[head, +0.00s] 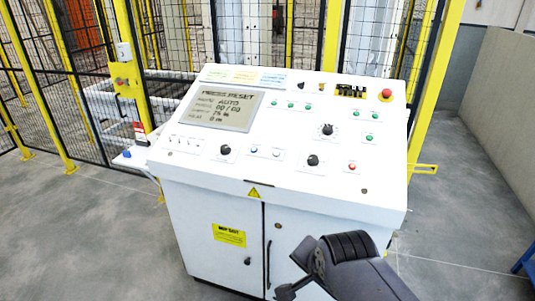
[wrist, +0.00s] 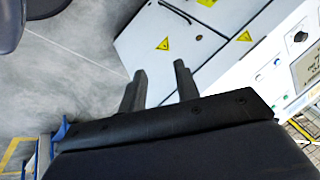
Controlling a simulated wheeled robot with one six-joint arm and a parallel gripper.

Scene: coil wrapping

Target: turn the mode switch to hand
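The white control desk (head: 285,179) stands ahead, its sloped top carrying several black rotary knobs. One knob (head: 225,150) sits below the screen, one (head: 312,160) at lower centre, and a larger dial (head: 327,130) above that. The labels are too small to read, so I cannot tell which is the mode switch. The screen (head: 222,109) reads "PRESS RESET" and appears to show AUTO. My gripper (wrist: 160,68) is open and empty, its two fingers apart in front of the desk's lower cabinet and away from the knobs. A black knob (wrist: 300,36) shows at the wrist view's right edge.
A red emergency button (head: 387,94) and several green buttons are on the desk top. A yellow-framed mesh fence (head: 375,40) stands behind. The cabinet doors have a dark handle (head: 268,262). Grey floor (head: 465,220) is clear to the right, before a grey wall (head: 500,110).

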